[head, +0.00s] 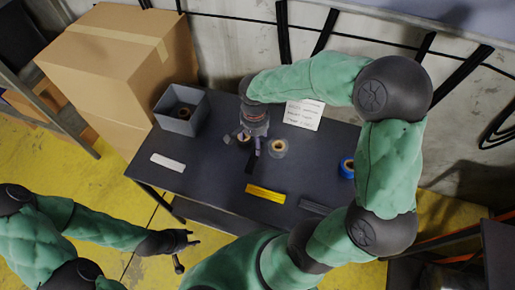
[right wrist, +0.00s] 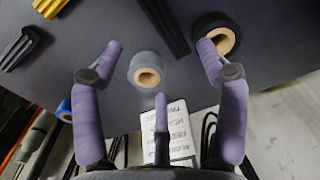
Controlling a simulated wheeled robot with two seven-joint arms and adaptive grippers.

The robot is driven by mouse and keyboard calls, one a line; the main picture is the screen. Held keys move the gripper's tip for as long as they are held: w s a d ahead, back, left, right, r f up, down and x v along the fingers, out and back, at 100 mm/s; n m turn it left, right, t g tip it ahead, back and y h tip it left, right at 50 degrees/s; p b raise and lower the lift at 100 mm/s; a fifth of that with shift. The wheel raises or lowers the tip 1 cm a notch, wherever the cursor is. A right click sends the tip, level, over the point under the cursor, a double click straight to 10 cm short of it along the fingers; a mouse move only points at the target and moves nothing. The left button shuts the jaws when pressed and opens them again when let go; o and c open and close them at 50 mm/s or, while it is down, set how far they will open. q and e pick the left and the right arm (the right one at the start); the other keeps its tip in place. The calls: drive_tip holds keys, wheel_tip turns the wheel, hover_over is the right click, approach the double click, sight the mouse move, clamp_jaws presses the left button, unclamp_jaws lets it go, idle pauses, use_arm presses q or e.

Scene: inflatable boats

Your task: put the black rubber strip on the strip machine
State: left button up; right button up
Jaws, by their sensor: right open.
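A black rubber strip (head: 251,164) lies on the dark table in front of my right gripper; in the right wrist view the black strip (right wrist: 166,28) lies between a grey tape roll (right wrist: 148,70) and a black tape roll (right wrist: 216,33). My right gripper (head: 248,145) is open and empty, pointing down over the table; its fingers spread around the grey roll in the wrist view (right wrist: 160,62). My left gripper (head: 188,250) is open and empty, off the table's front left. I cannot make out a strip machine.
On the table (head: 205,170) are a white strip (head: 168,162), a yellow strip (head: 265,194), a grey strip (head: 315,207), a blue tape roll (head: 347,167), a grey bin (head: 181,112) and a paper sheet (head: 304,113). A cardboard box (head: 110,90) stands at the left.

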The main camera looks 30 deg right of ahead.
drive_tip(key=b, duration=0.2)
hover_over(255, 157)
wheel_tip(255, 157, down, 6)
drive_tip(key=shift+f, duration=0.15)
drive_tip(key=f, duration=0.1)
drive_tip(key=f+b, duration=0.1)
drive_tip(key=f, duration=0.3)
drive_tip(key=shift+w+d+b, duration=0.1)
drive_tip(key=shift+d+b, duration=0.2)
drive_tip(key=c, duration=1.4)
use_arm(q)
wheel_tip(255, 157, down, 3)
drive_tip(key=shift+s+r, duration=0.1)
drive_tip(key=shift+s, duration=0.05)
use_arm(e)
drive_tip(key=shift+r, duration=0.2)
